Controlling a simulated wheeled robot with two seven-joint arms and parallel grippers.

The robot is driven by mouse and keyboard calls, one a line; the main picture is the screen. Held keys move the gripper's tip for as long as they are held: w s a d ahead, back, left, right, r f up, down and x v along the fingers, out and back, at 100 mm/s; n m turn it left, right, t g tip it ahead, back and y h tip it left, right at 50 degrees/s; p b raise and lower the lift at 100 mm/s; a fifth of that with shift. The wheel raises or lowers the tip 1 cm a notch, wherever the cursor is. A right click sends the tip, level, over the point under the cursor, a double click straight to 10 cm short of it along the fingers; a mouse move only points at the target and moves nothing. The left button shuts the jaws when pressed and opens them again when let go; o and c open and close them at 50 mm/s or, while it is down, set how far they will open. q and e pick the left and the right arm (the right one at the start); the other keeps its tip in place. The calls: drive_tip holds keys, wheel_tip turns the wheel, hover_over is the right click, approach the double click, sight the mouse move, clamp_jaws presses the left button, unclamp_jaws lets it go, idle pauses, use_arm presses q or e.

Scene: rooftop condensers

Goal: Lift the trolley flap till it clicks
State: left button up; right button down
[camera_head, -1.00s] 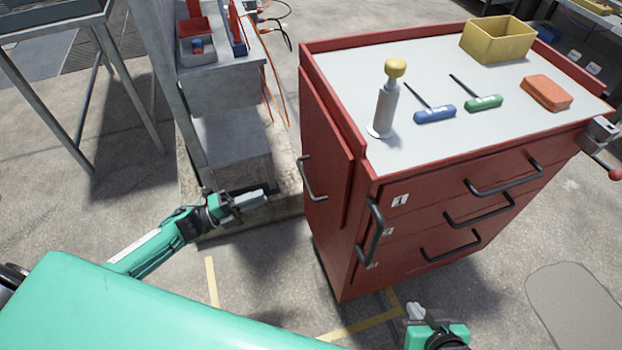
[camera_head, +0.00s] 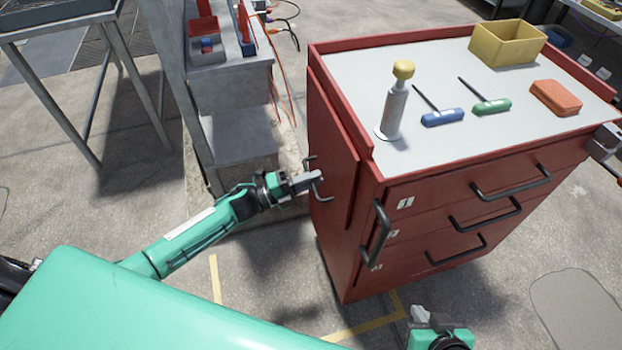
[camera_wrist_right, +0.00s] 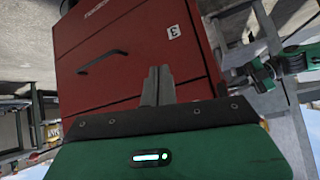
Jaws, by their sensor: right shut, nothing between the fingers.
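The red trolley (camera_head: 420,245) stands right of centre in the head view. Its flap (camera_head: 335,150) hangs down flat against the left side, with a dark bar handle (camera_head: 320,196) low on its face. My left gripper (camera_head: 316,177) is at this handle, its fingers overlapping the bar; whether they are closed on it cannot be made out. My right gripper (camera_head: 420,314) is low in front of the trolley, shut and empty. The right wrist view shows its closed fingers (camera_wrist_right: 158,80) before the red drawer front, apart from any handle.
A grey metal stand (camera_head: 235,125) is close behind my left arm. A vise (camera_head: 606,142) sits at the right edge.

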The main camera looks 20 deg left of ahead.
use_arm(q)
clamp_jaws()
